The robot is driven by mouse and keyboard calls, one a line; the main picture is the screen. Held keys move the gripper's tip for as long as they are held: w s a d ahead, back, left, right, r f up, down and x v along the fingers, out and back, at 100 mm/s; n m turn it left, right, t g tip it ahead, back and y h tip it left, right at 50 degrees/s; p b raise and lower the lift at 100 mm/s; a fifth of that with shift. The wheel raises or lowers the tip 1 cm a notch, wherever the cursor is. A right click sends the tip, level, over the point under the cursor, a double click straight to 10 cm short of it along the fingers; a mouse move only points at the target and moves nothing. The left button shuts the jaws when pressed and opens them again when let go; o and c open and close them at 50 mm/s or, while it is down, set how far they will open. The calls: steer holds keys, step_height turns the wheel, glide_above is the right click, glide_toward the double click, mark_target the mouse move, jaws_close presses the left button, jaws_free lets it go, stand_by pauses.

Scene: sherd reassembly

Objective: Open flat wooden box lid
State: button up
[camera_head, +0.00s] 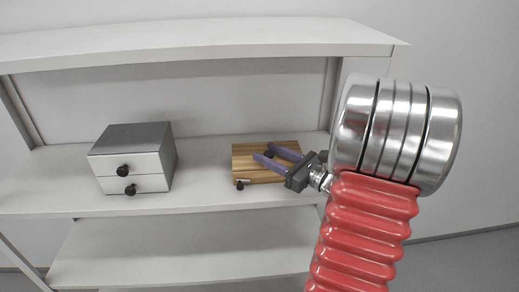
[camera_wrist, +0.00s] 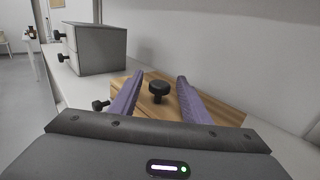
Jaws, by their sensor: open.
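The flat wooden box (camera_head: 243,161) has striped brown wood and lies on the middle shelf, right of centre in the head view. In the wrist view the wooden box (camera_wrist: 217,103) has a black knob (camera_wrist: 158,90) on top. A second dark knob (camera_wrist: 101,105) shows at its left side, near the front edge. My gripper (camera_head: 262,156) is over the box with its two purple fingers apart. In the wrist view my gripper (camera_wrist: 158,83) has one finger on each side of the top knob. I cannot tell whether the fingers touch the knob. The lid looks shut.
A grey cabinet (camera_head: 147,137) with two white drawers and black knobs stands on the same shelf (camera_head: 205,183) to the left. An upper shelf (camera_head: 200,42) runs overhead and a lower shelf (camera_head: 190,250) below. The shelf between cabinet and box is clear.

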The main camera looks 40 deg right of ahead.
steer(key=shift+w+a, duration=0.2)
steer(key=shift+w, duration=0.85)
steer(key=shift+w+a, duration=0.2)
steer(key=shift+w, duration=0.8)
steer(key=shift+c, duration=0.5)
jaws_close()
steer(key=shift+d, duration=0.1)
